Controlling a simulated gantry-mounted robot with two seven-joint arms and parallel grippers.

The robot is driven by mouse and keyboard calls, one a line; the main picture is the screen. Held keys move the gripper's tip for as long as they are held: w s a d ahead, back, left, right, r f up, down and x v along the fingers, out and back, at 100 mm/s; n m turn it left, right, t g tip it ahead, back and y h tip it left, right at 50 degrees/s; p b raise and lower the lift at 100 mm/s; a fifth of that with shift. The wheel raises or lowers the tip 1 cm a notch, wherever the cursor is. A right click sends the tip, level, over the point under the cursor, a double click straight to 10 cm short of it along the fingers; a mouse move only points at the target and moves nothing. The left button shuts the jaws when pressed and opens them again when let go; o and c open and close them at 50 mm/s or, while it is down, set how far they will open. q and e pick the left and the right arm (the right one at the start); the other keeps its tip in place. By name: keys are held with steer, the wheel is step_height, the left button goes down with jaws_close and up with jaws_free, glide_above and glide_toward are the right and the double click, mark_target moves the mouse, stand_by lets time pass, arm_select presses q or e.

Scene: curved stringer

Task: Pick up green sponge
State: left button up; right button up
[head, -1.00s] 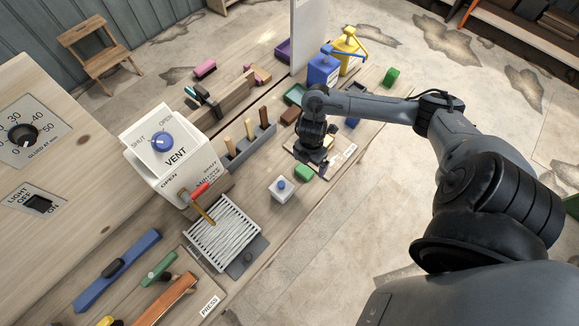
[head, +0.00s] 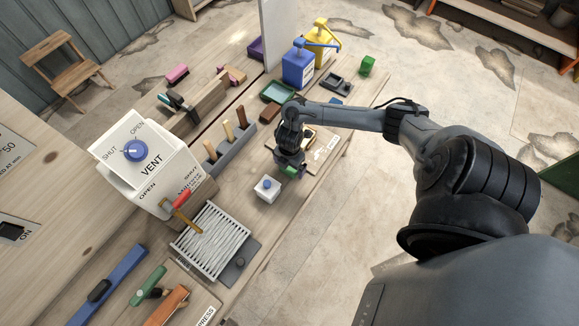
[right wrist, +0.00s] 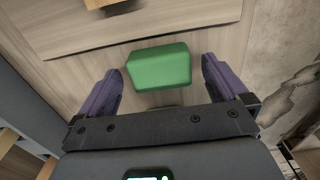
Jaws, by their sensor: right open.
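The green sponge (right wrist: 158,67) is a small green block on the wooden bench. In the right wrist view it lies between the two purple-grey fingers of my right gripper (right wrist: 163,88), with a gap on each side. In the head view the gripper (head: 289,168) is down over the sponge (head: 291,171), which is partly hidden by it. My right gripper is open and holds nothing. My left gripper is not in view.
A white box with a blue button (head: 267,189) stands close to the gripper. A light board (head: 320,150) lies beside it. A grey rack with wooden handles (head: 230,147) is to the left. Another green block (head: 367,65) stands farther back.

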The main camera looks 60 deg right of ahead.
steer(key=shift+f, duration=0.7)
steer(key=shift+c, duration=0.2)
steer(key=c, duration=1)
steer(key=shift+o, duration=0.2)
steer(key=shift+r, duration=0.15)
